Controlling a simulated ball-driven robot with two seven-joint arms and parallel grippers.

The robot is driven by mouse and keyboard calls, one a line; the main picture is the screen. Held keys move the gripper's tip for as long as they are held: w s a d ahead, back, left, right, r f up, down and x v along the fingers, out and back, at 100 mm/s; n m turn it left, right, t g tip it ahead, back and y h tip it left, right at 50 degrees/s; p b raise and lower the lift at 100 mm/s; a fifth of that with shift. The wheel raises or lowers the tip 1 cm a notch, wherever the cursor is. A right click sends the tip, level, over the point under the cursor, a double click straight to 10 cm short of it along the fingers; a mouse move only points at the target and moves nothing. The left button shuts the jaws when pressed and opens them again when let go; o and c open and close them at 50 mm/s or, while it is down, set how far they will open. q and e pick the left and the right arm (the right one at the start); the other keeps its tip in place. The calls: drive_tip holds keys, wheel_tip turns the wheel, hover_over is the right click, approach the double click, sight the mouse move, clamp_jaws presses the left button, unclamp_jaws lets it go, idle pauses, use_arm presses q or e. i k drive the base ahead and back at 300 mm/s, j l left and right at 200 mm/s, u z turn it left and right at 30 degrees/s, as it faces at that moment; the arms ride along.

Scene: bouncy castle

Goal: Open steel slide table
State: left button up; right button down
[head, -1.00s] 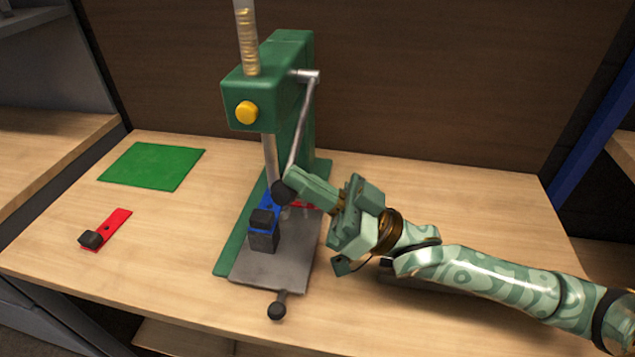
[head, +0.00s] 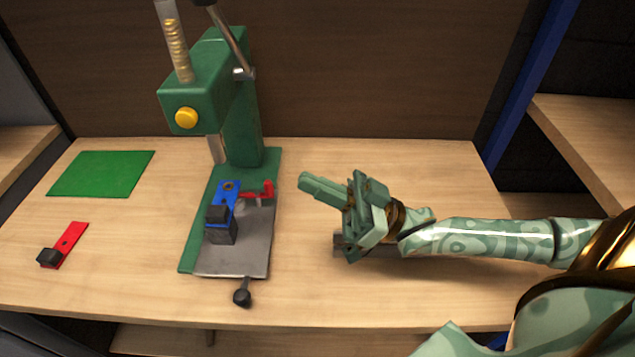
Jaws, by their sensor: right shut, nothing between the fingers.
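The steel slide table (head: 243,252) is a grey plate on the green base of the press (head: 208,90). A black ball knob (head: 242,298) on a short rod sticks out at its front edge. A blue and black fixture (head: 222,212) with a red piece (head: 258,192) sits over the plate, below the press ram (head: 217,149). The press lever (head: 232,45) is raised, its upper end at the top edge of the picture. My right gripper (head: 304,183) is shut and empty, to the right of the press and apart from it. My left gripper is not in view.
A green mat (head: 101,173) and a red strip with a black block (head: 63,245) lie on the wooden table (head: 130,280) to the left. A dark grey object (head: 338,245) lies partly hidden under my right gripper. The table front right is clear.

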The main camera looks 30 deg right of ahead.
sight(241, 250)
drive_tip(key=k+j, duration=0.7)
drive_tip(key=k, duration=0.2)
